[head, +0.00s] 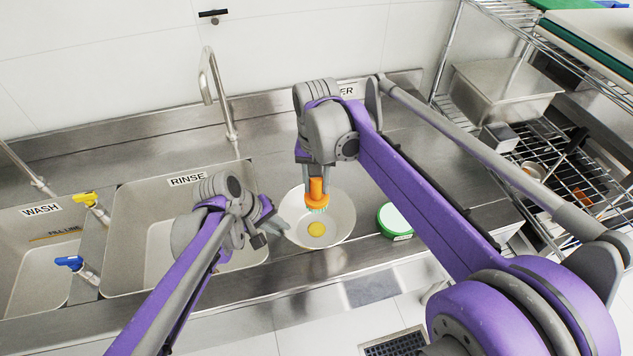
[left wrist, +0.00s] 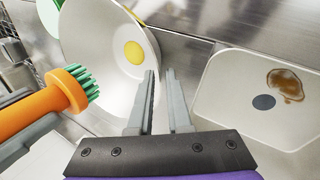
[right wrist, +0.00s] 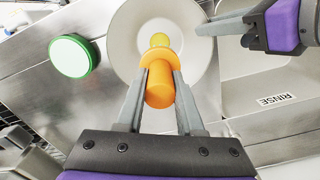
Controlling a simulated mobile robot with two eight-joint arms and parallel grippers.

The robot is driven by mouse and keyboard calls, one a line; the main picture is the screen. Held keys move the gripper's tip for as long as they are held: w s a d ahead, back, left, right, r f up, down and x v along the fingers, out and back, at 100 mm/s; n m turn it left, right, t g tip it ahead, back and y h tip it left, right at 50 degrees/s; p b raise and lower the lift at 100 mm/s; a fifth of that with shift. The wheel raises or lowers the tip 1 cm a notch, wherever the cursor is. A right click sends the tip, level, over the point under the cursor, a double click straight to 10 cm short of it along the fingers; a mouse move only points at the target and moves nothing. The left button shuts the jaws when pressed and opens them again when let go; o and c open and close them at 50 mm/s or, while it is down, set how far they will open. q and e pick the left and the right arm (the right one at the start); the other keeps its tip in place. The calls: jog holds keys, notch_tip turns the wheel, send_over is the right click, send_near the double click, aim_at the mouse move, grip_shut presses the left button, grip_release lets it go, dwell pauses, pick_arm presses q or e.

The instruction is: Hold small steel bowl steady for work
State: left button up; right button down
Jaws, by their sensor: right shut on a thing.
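The small bowl (head: 342,208), pale inside with a round yellow patch (head: 317,229), sits on the steel counter right of the rinse sink. It also shows in the left wrist view (left wrist: 95,40) and right wrist view (right wrist: 130,40). My left gripper (left wrist: 160,76) is open at the bowl's rim on the sink side. One finger overlaps the bowl and the other lies outside it; contact cannot be told. My right gripper (right wrist: 160,82) is shut on an orange brush (head: 315,190) with green bristles (left wrist: 84,84), held upright over the bowl.
A green-rimmed round container with a white top (head: 394,219) stands right of the bowl. The rinse sink (head: 140,225) lies to the left, with a brown stain (left wrist: 288,84) inside. A wire rack (head: 565,160) stands at the right. The counter's front edge is close to the bowl.

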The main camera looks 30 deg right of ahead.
pick_arm(q)
jog(key=shift+o, duration=1.3)
jog(key=shift+o, duration=0.2)
jog(key=v, duration=1.1)
jog(key=shift+r, duration=0.3)
jog(key=s+d+f+m+t+y, duration=0.25)
jog(key=s+d+m, duration=0.3)
jog(key=m, duration=0.85)
jog(key=s+d+f+m+t+y, duration=0.2)
jog(key=s+d+f+m+t, duration=0.3)
jog(key=m, duration=0.8)
jog(key=shift+g, duration=0.45)
jog(key=x, duration=0.6)
jog(key=a+x, duration=0.1)
jog(key=x, duration=0.2)
jog(key=shift+a+f, duration=0.1)
